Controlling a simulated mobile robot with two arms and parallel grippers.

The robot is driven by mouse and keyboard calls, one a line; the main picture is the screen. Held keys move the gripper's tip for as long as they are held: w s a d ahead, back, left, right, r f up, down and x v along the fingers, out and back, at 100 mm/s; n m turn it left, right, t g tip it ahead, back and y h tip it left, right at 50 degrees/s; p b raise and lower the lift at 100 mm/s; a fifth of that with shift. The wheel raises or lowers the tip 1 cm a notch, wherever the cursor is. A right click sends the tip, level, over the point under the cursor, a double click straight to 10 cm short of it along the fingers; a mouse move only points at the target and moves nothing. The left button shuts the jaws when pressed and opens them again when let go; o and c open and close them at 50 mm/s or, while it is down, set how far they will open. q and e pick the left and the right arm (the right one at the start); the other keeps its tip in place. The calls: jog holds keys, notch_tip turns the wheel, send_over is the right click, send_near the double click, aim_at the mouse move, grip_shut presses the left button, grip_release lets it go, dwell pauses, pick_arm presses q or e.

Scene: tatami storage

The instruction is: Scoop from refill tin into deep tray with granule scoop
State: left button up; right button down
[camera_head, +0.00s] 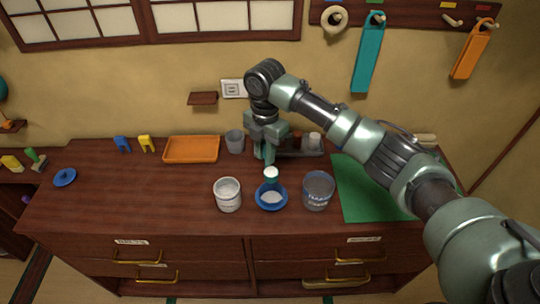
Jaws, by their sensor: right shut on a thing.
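My right gripper (264,155) points down over the middle of the worktop, shut on what looks like the granule scoop (271,175). Only the scoop's small pale cup with a green side shows clearly; its handle is mostly hidden by the fingers. The cup is over the back part of a round blue dish (262,204) with white contents. A white labelled tub (228,200) stands left of the dish and a grey labelled tub (317,197) right of it; I cannot tell which is the refill tin. An orange tray (192,150) lies behind left, apparently empty. My left gripper is out of view.
A grey cup (235,141) stands by the orange tray. A green mat (358,200) lies right, partly under my right arm. A blue lid (65,178) and blue and yellow clips (146,143) are left. The front left worktop is clear.

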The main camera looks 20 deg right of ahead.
jog(key=w+n+p, duration=0.1)
jog(key=n, duration=0.3)
jog(key=w+f+n+p, duration=0.1)
jog(key=n, duration=0.3)
jog(key=w+f+n+p, duration=0.1)
jog(key=n+p, duration=0.1)
jog(key=n, duration=0.2)
jog(key=shift+w+d+n, duration=0.1)
jog(key=shift+w+n, duration=0.2)
jog(key=shift+w, duration=0.1)
